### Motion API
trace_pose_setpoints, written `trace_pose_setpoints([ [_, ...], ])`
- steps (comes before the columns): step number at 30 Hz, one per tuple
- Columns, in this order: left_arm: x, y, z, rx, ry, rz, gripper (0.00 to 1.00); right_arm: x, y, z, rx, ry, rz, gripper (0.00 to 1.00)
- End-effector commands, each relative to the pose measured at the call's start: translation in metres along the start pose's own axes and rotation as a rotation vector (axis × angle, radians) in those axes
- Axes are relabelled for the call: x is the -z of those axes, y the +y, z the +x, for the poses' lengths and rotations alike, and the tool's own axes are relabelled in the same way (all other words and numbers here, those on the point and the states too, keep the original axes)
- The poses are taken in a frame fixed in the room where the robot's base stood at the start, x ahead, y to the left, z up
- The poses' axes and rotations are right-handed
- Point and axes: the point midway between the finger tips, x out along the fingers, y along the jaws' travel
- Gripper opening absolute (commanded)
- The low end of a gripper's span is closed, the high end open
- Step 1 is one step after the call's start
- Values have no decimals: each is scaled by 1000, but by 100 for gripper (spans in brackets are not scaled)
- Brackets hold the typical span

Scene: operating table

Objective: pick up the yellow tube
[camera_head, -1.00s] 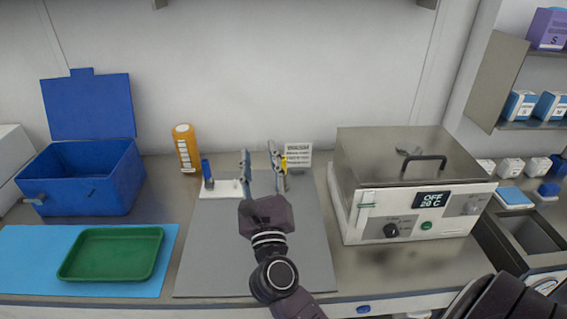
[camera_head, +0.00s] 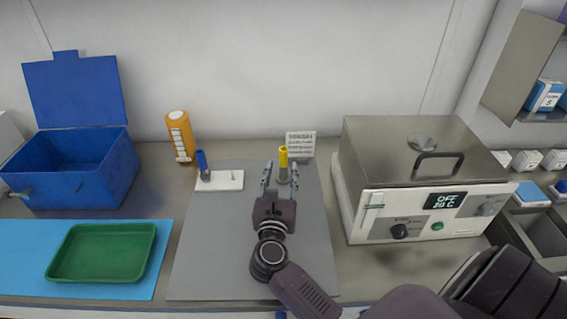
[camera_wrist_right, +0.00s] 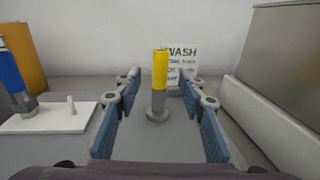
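The yellow tube (camera_head: 283,154) stands upright near the back of the grey mat (camera_head: 215,245), its lower part grey. In the right wrist view the yellow tube (camera_wrist_right: 160,70) appears in the middle, in the gap between the fingers with clear space on both sides. My right gripper (camera_head: 282,168) is open, pointing toward the back wall, its fingers on either side of the tube as seen from the head. It also shows open in the wrist view (camera_wrist_right: 160,76). I cannot tell whether the fingertips reach past the tube. My left gripper is not in view.
A blue tube (camera_head: 202,160) stands on a white rack (camera_head: 225,181) with a bare peg, to the left. A sign (camera_head: 301,144) stands behind the yellow tube. A steel water bath (camera_head: 410,190) is right. An orange bottle (camera_head: 180,136), blue box (camera_head: 85,170) and green tray (camera_head: 75,272) are left.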

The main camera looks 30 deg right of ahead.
Motion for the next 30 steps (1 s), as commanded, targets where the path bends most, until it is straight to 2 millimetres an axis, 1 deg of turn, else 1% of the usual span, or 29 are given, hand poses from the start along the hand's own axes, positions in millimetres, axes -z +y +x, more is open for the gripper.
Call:
trace_pose_setpoints([
  [1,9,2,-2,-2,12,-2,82,-1,0,4,0,0,-1,37],
  [3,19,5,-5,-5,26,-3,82,-2,0,12,1,-1,-3,37],
  [6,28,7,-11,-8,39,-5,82,-4,0,28,0,-2,-5,37],
  [9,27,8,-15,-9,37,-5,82,-3,0,45,1,-1,-5,37],
  [13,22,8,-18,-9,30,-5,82,-1,0,58,-1,1,-4,37],
  [16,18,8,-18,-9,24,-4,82,0,0,63,-1,1,-2,37],
  [22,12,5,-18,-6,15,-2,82,0,0,63,-1,2,-1,37],
  [23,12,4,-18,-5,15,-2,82,0,0,63,0,2,-1,36],
  [30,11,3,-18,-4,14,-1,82,0,0,63,0,2,-2,10],
])
